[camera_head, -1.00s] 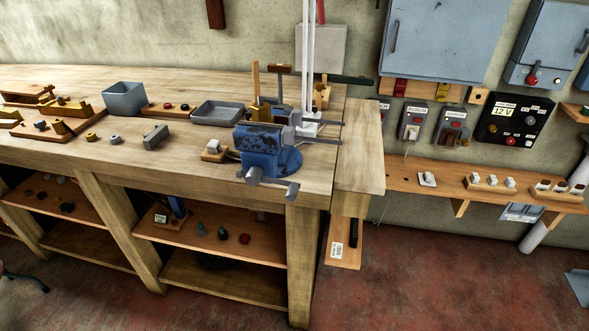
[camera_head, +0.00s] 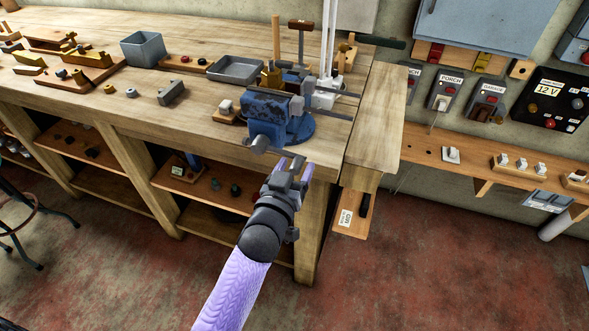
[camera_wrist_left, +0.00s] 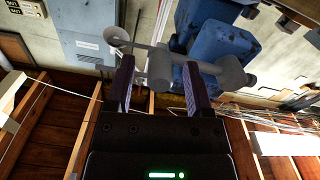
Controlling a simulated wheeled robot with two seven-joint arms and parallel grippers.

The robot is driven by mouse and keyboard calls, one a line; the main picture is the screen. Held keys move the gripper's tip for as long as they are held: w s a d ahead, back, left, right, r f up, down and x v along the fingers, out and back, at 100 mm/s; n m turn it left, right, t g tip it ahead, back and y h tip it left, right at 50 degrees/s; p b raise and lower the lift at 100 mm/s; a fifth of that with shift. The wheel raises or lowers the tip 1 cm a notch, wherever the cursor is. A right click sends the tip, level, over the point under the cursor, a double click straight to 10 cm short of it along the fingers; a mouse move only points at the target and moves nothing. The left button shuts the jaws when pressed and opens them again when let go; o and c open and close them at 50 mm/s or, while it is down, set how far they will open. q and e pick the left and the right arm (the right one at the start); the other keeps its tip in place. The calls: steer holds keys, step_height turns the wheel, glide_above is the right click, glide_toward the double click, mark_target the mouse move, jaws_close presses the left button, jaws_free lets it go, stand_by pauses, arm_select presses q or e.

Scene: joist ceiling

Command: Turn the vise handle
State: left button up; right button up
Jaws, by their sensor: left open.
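The blue vise (camera_head: 268,108) is mounted on the bench's right front corner. Its grey handle (camera_head: 258,145) is at the front of the vise and partly hidden by my gripper. In the left wrist view the handle (camera_wrist_left: 203,68) is a grey bar with rounded ends, crossing a round hub (camera_wrist_left: 160,66), and the blue vise body (camera_wrist_left: 215,45) is behind it. My left gripper (camera_head: 291,164) is open, just in front of the handle. In the wrist view its fingers stand either side of the hub; I cannot tell whether they touch. My right gripper is not in view.
The wooden bench (camera_head: 215,130) holds a grey tray (camera_head: 236,69), a grey bin (camera_head: 143,48) and several small parts. A lower shelf (camera_head: 205,185) is under it. A wall shelf with switches (camera_head: 470,160) is at the right. A stool (camera_head: 35,220) stands at the left.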

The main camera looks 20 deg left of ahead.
arm_select(q)
jaws_close()
stand_by(1.4)
